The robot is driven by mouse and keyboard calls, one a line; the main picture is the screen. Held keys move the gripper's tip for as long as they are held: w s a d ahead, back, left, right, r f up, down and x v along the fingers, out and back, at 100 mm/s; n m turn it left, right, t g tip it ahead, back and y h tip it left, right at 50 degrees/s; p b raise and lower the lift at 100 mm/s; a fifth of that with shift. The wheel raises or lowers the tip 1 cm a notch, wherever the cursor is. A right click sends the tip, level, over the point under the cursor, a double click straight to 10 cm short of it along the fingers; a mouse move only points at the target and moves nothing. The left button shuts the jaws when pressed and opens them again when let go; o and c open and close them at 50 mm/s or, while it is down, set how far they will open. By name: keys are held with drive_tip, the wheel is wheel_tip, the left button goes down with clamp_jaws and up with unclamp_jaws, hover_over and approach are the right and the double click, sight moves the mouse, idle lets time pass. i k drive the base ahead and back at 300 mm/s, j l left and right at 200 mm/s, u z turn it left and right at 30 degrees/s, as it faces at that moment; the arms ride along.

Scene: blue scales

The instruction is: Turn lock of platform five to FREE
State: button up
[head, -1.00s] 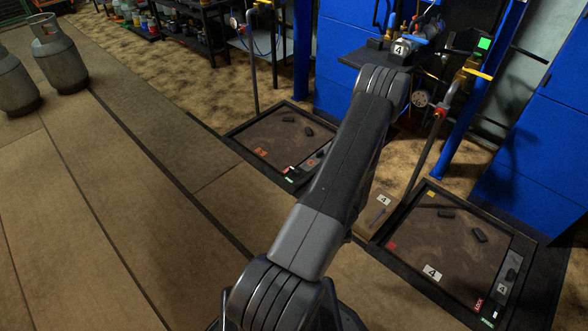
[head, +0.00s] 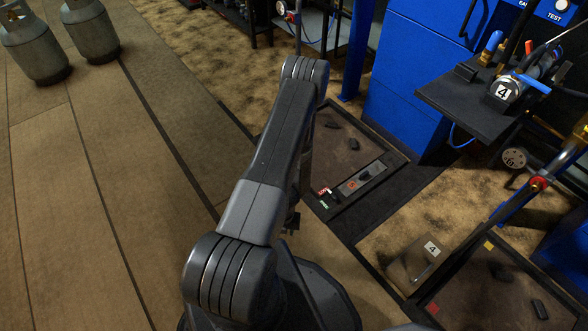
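A dark square platform (head: 343,137) lies on the floor just right of my arm. My gripper (head: 290,222) shows only as a small dark shape by the forearm, left of the labels. The rest is hidden, and I cannot see its fingers clearly.
Another platform (head: 503,282) lies at the lower right, beside a small box (head: 416,262) marked 4. A black shelf (head: 470,103) with valve fittings juts out at the right, before a blue cabinet (head: 414,82). Gas cylinders (head: 90,30) stand at the upper left. The left floor is clear.

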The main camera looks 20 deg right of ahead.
sight(333, 197)
drive_tip(key=i+j+z, duration=0.15)
drive_tip(key=i, duration=0.6)
drive_tip(key=i+l+z, duration=0.2)
drive_tip(key=z, duration=0.25)
drive_tip(key=i+l+z, duration=0.1)
drive_tip(key=z, duration=0.4)
drive_tip(key=i+z, duration=0.3)
drive_tip(key=z, duration=0.15)
